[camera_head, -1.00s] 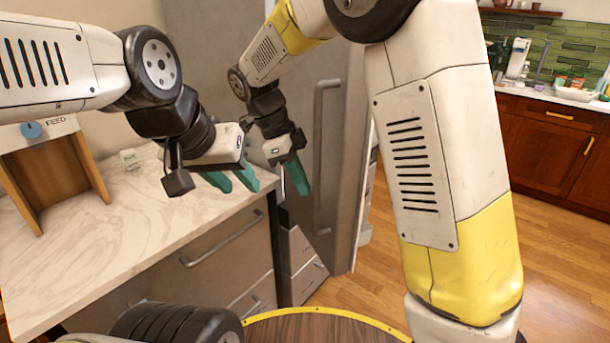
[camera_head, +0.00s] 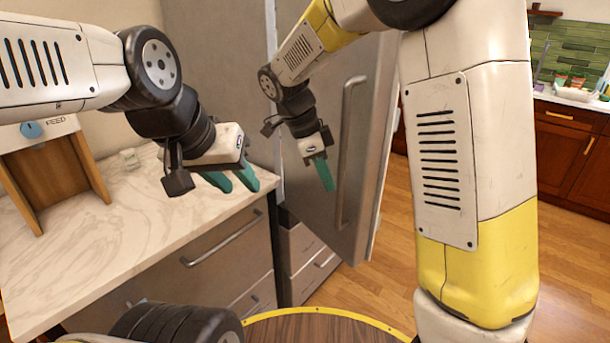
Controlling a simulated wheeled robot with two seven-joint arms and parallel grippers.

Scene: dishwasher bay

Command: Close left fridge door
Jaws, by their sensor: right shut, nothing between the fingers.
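The left fridge door (camera_head: 375,110) is a tall grey panel with a long vertical handle (camera_head: 350,150) near its right edge. Its outer face is towards me and it stands ajar, with its free edge out at the right. My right gripper (camera_head: 328,184) is shut and empty, with its teal fingers in front of the door's outer face, left of the handle. Whether it touches the door cannot be told. My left gripper (camera_head: 240,184) is open and empty above the counter, left of the door. The fridge interior is hidden.
A marble-topped counter (camera_head: 110,230) with drawers (camera_head: 225,250) fills the left side. A wooden box-like dispenser (camera_head: 45,165) stands on it. Wooden floor (camera_head: 395,200) is open right of the door. Red-brown cabinets (camera_head: 565,145) stand at the far right.

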